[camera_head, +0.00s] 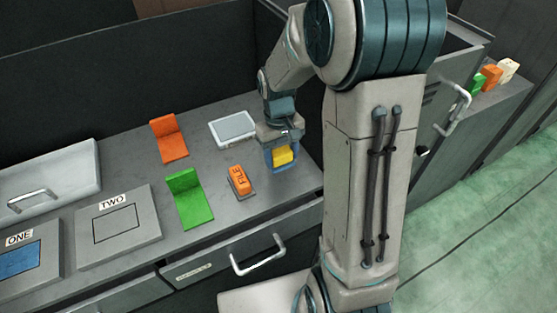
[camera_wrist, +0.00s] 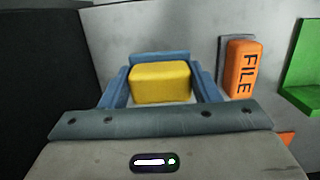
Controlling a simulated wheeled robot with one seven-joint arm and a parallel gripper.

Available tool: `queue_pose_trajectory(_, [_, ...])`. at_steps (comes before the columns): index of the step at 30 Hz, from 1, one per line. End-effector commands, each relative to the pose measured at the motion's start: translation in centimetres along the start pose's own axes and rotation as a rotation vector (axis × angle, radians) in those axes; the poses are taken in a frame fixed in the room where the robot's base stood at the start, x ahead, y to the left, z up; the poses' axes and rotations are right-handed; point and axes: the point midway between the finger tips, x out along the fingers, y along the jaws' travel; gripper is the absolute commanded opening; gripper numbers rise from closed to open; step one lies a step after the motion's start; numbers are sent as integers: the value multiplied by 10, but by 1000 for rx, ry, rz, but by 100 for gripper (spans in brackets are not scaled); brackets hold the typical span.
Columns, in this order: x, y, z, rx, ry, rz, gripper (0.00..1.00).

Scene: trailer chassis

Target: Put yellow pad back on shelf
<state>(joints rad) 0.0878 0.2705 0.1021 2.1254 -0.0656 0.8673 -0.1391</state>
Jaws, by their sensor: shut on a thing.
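The yellow pad (camera_head: 283,157) is a small rounded block near the right end of the grey counter. In the wrist view the yellow pad (camera_wrist: 161,83) sits between the blue fingers of my gripper (camera_wrist: 161,100). In the head view my gripper (camera_head: 282,153) points down and is shut on it. A blue bar shows behind the pad in the wrist view. Whether the pad touches the counter is hard to tell. No shelf is plainly identifiable; a grey ledge (camera_head: 512,92) at the far right carries green, orange and cream blocks.
An orange FILE block (camera_head: 239,180) lies just left of my gripper. A green bracket (camera_head: 188,199), an orange bracket (camera_head: 169,138) and a light grey framed panel (camera_head: 232,129) are nearby. Panels labelled ONE (camera_head: 18,241) and TWO (camera_head: 113,204) lie left. Drawer handles (camera_head: 257,256) stick out in front.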

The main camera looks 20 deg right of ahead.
Motion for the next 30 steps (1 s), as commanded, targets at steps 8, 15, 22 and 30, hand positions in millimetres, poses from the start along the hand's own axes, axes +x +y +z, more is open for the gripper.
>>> queue_pose_trajectory(8, [11,0,-20,1,0,0,35])
queue_pose_trajectory(15, [44,1,-23,0,-2,0,35])
queue_pose_trajectory(22, [48,1,-24,0,1,0,35])
queue_pose_trajectory(30, [52,1,-24,0,0,0,67])
